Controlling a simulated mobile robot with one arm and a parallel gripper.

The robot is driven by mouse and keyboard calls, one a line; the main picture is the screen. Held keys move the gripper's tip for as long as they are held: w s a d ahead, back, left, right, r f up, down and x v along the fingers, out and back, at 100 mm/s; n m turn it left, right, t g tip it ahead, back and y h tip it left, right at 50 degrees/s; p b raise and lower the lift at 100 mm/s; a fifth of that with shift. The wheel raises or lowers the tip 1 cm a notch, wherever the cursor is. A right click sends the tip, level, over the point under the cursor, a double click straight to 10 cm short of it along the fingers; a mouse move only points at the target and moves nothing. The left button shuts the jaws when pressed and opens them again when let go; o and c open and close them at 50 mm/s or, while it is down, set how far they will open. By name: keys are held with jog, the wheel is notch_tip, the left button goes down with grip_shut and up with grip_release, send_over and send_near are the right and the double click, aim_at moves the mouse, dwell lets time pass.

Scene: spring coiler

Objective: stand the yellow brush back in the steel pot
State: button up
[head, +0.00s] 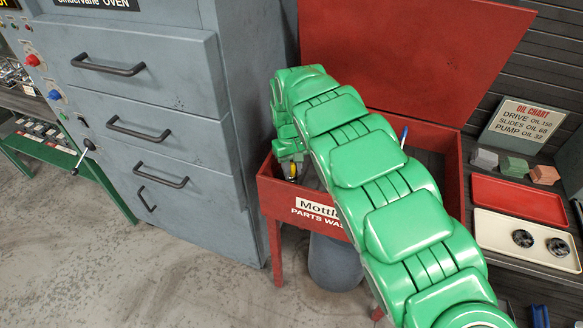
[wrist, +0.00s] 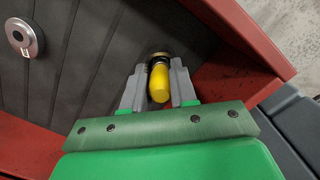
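The yellow brush (wrist: 160,82) shows in the wrist view as a rounded yellow handle between the two grey fingers of my gripper (wrist: 159,88). The fingers sit close against both its sides and look shut on it. A small round dark thing with a pale brassy rim (wrist: 158,56) lies just beyond the handle; I cannot tell if it is the brush's head end or the steel pot.
The washer's raised red lid (head: 400,50) stands behind my arm. The red wall is close at right in the wrist view.

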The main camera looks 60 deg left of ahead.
jog(key=o, duration=0.5)
jog(key=shift+r, duration=0.1)
